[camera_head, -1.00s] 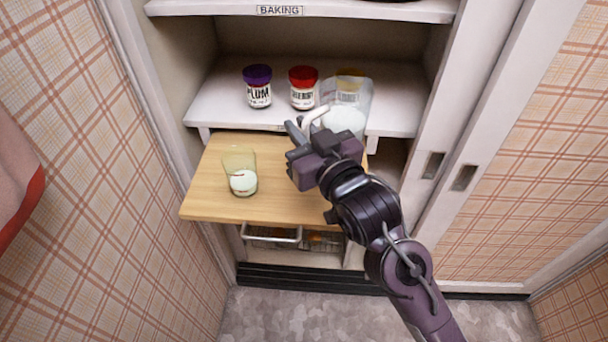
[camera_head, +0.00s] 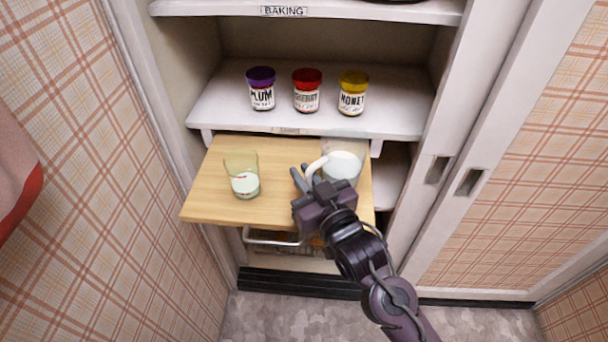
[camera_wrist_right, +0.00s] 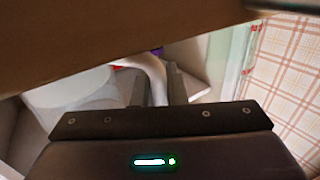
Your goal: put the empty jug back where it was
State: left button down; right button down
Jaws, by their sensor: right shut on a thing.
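A clear jug (camera_head: 343,165) with a white handle (camera_head: 315,168) is over the right part of the pull-out wooden board. White shows in its lower part; I cannot tell whether that is liquid. My right gripper (camera_head: 303,178) is shut on the handle, at the jug's left side. In the right wrist view, the handle (camera_wrist_right: 154,72) lies between the two fingers (camera_wrist_right: 157,88) and the pale, blurred jug body (camera_wrist_right: 75,90) is to the left. I cannot tell whether the jug's base touches the board. My left gripper is not in view.
A glass (camera_head: 243,176) with white in its bottom stands on the wooden board (camera_head: 212,192). Plum (camera_head: 262,90), red-lidded (camera_head: 307,91) and honey (camera_head: 352,94) jars stand on the shelf (camera_head: 225,112) behind. A wire basket (camera_head: 270,240) is below the board. Sliding door edges are at right.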

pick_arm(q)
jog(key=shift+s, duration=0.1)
pick_arm(e)
jog(key=c, duration=1.9)
grip_release()
jog(key=shift+f, duration=0.1)
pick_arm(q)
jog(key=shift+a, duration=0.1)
pick_arm(e)
jog(key=o, duration=0.4)
jog(key=shift+o, duration=0.2)
jog(key=shift+s, duration=0.1)
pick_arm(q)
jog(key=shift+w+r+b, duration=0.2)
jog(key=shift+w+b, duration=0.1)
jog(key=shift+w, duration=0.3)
pick_arm(e)
jog(key=v, duration=1.1)
jog(key=shift+s+d, duration=0.25)
jog(key=shift+s, duration=0.1)
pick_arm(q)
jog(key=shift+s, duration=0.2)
